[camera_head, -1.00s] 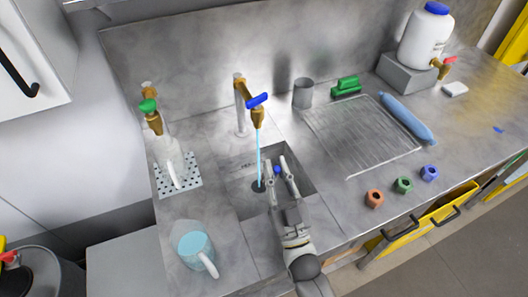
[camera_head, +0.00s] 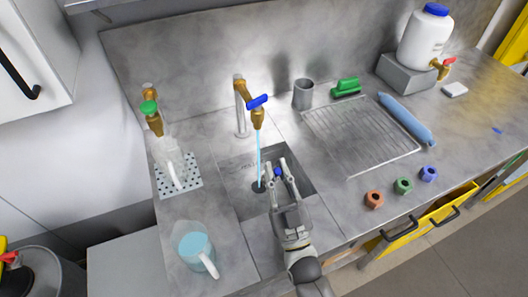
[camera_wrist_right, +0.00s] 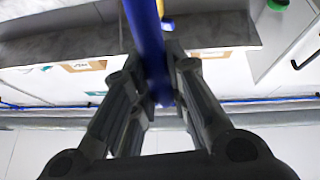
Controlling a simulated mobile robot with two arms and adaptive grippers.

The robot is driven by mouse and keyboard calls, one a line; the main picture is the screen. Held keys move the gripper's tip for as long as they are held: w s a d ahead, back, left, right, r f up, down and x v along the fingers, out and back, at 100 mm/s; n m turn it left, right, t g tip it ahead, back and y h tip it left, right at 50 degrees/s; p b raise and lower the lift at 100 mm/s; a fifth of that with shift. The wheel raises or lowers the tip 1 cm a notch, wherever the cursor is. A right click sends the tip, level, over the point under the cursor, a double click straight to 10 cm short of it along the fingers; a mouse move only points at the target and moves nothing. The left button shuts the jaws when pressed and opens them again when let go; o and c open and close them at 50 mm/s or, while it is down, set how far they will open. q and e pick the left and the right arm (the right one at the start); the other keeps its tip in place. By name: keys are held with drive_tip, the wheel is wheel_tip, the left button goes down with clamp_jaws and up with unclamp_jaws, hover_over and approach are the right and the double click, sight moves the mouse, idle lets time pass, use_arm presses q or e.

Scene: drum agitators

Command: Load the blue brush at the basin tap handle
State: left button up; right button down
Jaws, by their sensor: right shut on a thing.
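The basin tap (camera_head: 239,105) is brass and grey, with a blue handle (camera_head: 257,101) on top of its spout. A thin blue water stream (camera_head: 258,155) falls from it into the sunken basin (camera_head: 242,165). My right gripper (camera_head: 276,170) is over the basin, just right of the stream and below the tap handle in the picture. It is shut on the blue brush (camera_wrist_right: 146,40), whose long blue shaft rises between the fingers in the right wrist view. In the head view only a small blue spot of it shows; its bristles cannot be made out. My left gripper is not in view.
A jug of blue water (camera_head: 195,249) stands at front left. A green-handled tap (camera_head: 151,110) stands over a perforated tray (camera_head: 193,184). A grey cup (camera_head: 303,94), green brush (camera_head: 346,86), drain rack (camera_head: 350,165) and coloured nuts (camera_head: 404,186) lie to the right.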

drive_tip(key=s+r+p, duration=0.2)
drive_tip(key=s+d+r+p, duration=0.1)
drive_tip(key=s+p, duration=0.1)
drive_tip(key=shift+s+r, duration=0.25)
drive_tip(key=shift+r, duration=0.1)
idle(0.5)
